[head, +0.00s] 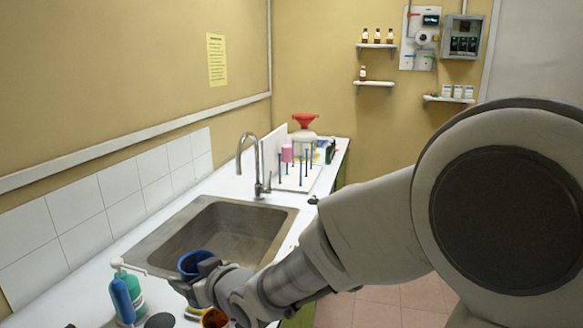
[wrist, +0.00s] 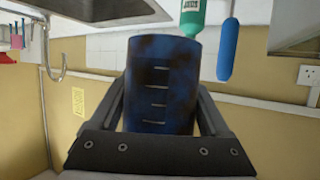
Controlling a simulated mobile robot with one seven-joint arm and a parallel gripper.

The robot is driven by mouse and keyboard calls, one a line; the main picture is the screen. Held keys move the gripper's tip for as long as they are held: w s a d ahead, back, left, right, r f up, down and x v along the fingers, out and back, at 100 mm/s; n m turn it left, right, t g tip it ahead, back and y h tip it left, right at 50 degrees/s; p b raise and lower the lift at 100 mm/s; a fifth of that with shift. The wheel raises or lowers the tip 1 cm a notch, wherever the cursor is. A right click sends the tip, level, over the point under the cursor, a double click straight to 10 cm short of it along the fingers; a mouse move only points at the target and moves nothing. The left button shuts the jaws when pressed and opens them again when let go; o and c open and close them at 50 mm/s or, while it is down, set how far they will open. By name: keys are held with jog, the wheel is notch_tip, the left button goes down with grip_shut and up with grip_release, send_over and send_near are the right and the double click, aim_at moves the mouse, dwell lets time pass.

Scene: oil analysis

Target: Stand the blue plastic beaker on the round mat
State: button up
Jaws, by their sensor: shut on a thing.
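The blue plastic beaker (head: 195,262) is held in my gripper (head: 193,283) at the front edge of the sink, its open rim facing up in the head view. In the wrist view the beaker (wrist: 160,85) has pale graduation marks and dark brown smudges, and the fingers of my gripper (wrist: 163,110) are shut on its two sides. A dark round disc (head: 160,321), probably the round mat, lies on the counter at the bottom edge of the head view, partly cut off. The beaker is above and to the right of it in the picture.
An orange-brown vessel (head: 214,318) is close below my gripper. The steel sink (head: 225,232) and tap (head: 255,165) are behind, with a pegged drying rack (head: 297,178) further back.

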jog(key=w+d+f+m+t+h, duration=0.2)
jog(key=w+d+f, duration=0.25)
jog(key=d, duration=0.25)
jog(key=w+d+f+m+t+h, duration=0.1)
jog(key=w+d+f+m+h, duration=0.15)
jog(key=d+f, duration=0.4)
jog(key=d+f+m+h, duration=0.2)
jog(key=d+f, duration=0.1)
jog(key=d, duration=0.7)
jog(key=d+f+m+t+h, duration=0.1)
jog(key=d+f+m+h, duration=0.1)
jog(key=d, duration=0.7)
jog(key=shift+w+d+f+h+b, duration=0.15)
jog(key=shift+d+f+h+b, duration=0.25)
jog(key=shift+f, duration=0.3)
